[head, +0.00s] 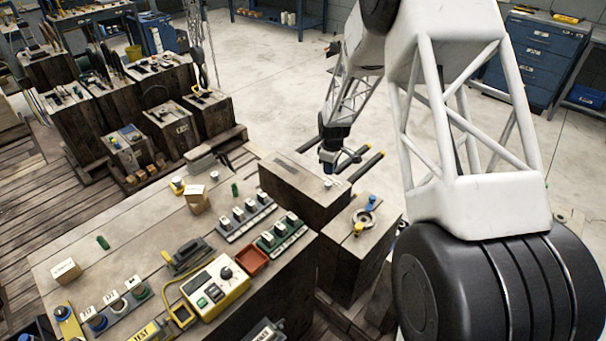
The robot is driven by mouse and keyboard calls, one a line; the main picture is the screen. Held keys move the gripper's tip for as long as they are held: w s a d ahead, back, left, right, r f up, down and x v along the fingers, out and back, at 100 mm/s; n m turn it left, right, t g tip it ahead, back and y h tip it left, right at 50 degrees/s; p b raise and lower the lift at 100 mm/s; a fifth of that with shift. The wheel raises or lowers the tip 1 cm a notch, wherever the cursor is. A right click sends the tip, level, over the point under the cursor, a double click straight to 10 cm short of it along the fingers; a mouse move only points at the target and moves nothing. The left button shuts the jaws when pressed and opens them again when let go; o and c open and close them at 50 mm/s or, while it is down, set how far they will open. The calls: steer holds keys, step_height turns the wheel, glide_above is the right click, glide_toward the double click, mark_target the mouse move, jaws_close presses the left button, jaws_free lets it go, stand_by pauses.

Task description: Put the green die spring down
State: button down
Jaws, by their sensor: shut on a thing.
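My gripper (329,170) is at the far end of my arm, above a dark wooden block with a pale top (296,182). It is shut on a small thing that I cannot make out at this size. Blue shows around the jaws, and I see no green there. A small pale piece (328,184) shows just below the jaws; I cannot tell whether it touches them. One small green cylinder (103,242) lies on the left part of the wooden bench (130,215). Another green cylinder (234,189) stands near the bench's back edge. I cannot tell which is a die spring.
The bench also holds small cardboard boxes (195,199), a yellow-framed control box (213,286), a red tray (252,262) and racks of white-topped pieces (245,219). A lower block (345,250) carries a metal ring (365,218) and a blue piece (371,201).

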step_height(320, 180, down, 10)
steer(key=shift+f, duration=0.1)
stand_by(0.4)
glide_above(321, 175)
steer(key=s, duration=0.1)
steer(key=shift+d+f, duration=0.15)
steer(key=shift+f, duration=0.5)
stand_by(0.4)
steer(key=shift+w, duration=0.4)
steer(key=shift+f, duration=1.8)
steer(key=shift+f, duration=0.15)
